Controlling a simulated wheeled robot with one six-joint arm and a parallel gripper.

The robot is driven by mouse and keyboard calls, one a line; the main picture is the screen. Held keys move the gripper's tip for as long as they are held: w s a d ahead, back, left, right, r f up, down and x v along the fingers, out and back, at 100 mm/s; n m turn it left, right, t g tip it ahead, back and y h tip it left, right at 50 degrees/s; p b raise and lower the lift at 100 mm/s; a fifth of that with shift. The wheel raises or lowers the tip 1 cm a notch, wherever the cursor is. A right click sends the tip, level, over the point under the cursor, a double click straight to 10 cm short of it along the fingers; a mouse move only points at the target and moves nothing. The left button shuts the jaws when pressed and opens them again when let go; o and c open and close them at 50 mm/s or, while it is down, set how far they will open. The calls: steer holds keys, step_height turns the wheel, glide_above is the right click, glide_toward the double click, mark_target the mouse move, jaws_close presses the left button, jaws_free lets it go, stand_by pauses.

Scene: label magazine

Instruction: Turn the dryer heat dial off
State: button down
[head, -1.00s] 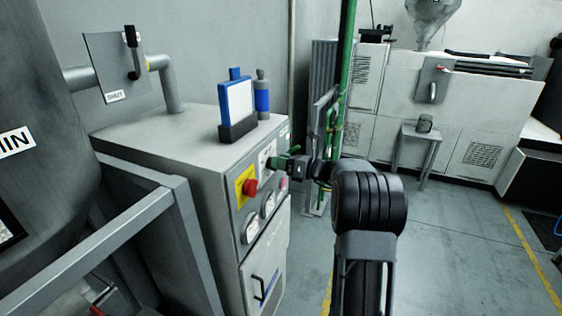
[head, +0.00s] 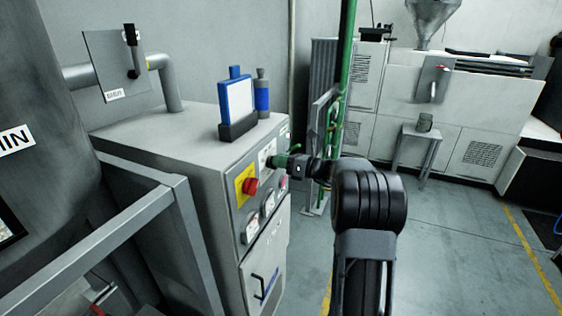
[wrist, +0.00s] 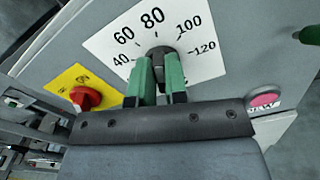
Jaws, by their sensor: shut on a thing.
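The heat dial (wrist: 158,53) is a dark knob on a white scale plate marked from 40 to 120 in the wrist view. My gripper (wrist: 160,72) has its green fingers shut on the dial, one finger on each side. The fingers and the gripper body hide the dial's lower part and the lower scale, so the pointer and any off mark cannot be read. In the head view my gripper (head: 278,161) reaches the front panel of the grey dryer cabinet (head: 170,142) from the right.
A red knob on a yellow plate (head: 250,186) sits left of the dial, and a pink button (wrist: 264,99) sits to its right. Gauges (head: 252,228) are below. A blue-framed holder (head: 236,104) and a bottle (head: 262,95) stand on top. Open floor lies right.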

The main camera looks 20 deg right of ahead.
steer(key=shift+f, duration=0.1)
steer(key=n+b, duration=0.6)
steer(key=b, duration=0.1)
steer(key=n+b, duration=0.6)
steer(key=s+a+f+n+b, duration=0.1)
steer(key=n+b, duration=0.5)
steer(key=b, duration=0.1)
steer(key=shift+a+b, duration=0.1)
steer(key=shift+b, duration=0.2)
steer(key=n+b, duration=0.4)
steer(key=n, duration=0.1)
steer(key=shift+f+n, duration=0.15)
steer(key=shift+n, duration=0.25)
steer(key=shift+b, duration=0.35)
steer(key=c, duration=1.1)
jaws_free()
steer(key=shift+c, duration=0.2)
